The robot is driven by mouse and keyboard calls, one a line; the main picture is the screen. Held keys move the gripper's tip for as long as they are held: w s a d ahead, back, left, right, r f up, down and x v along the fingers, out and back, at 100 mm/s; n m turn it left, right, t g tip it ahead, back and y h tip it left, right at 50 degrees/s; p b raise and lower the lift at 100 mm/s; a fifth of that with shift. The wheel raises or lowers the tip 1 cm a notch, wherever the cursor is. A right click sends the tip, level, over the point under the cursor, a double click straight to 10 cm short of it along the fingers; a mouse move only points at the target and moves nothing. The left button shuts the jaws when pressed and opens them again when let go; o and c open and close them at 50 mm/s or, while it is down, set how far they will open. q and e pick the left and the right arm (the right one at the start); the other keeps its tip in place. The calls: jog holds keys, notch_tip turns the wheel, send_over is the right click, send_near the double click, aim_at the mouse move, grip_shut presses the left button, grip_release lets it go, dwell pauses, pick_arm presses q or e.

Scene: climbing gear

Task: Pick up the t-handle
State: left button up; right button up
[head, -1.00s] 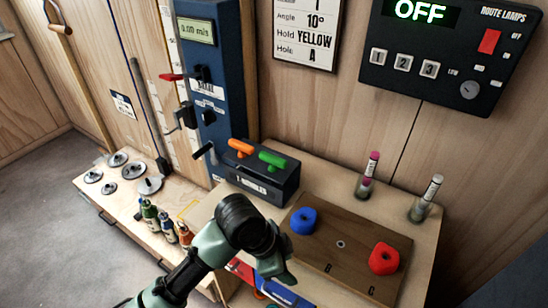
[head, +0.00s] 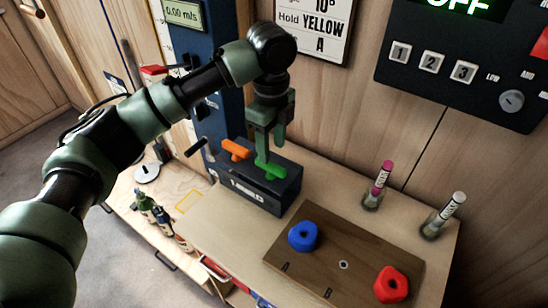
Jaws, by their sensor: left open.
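Two T-handles stand in a dark T-handle box (head: 250,199) on the bench: an orange T-handle (head: 235,149) on the left and a green T-handle (head: 271,168) on the right. My left gripper (head: 267,150) points down over the green T-handle, its fingers open. The fingertips overlap the green handle's crossbar in the picture; I cannot tell whether they touch it. My arm comes in from the left and passes over the back of the box. My right gripper does not show.
A wooden board (head: 345,256) with a blue hold (head: 303,236) and a red hold (head: 391,285) lies right of the box. Small bottles (head: 158,218) stand on the lower bench at left.

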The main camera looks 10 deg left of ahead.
aim_at(271, 164)
pick_arm(q)
jog(key=shift+w+f, duration=0.4)
jog(key=shift+f, duration=0.25)
jog(key=shift+s+f, duration=0.2)
jog(key=shift+f, duration=0.15)
jog(key=shift+s+a+f+p, duration=0.15)
jog(key=shift+s+f+p, duration=0.4)
jog(key=shift+s+p, duration=0.2)
jog(key=f, duration=0.2)
jog(key=w+f+p, duration=0.1)
jog(key=shift+f, duration=0.4)
jog(key=shift+w+f, duration=0.1)
jog(key=shift+f, duration=0.05)
jog(key=shift+s, duration=0.2)
jog(key=c, duration=0.4)
grip_shut()
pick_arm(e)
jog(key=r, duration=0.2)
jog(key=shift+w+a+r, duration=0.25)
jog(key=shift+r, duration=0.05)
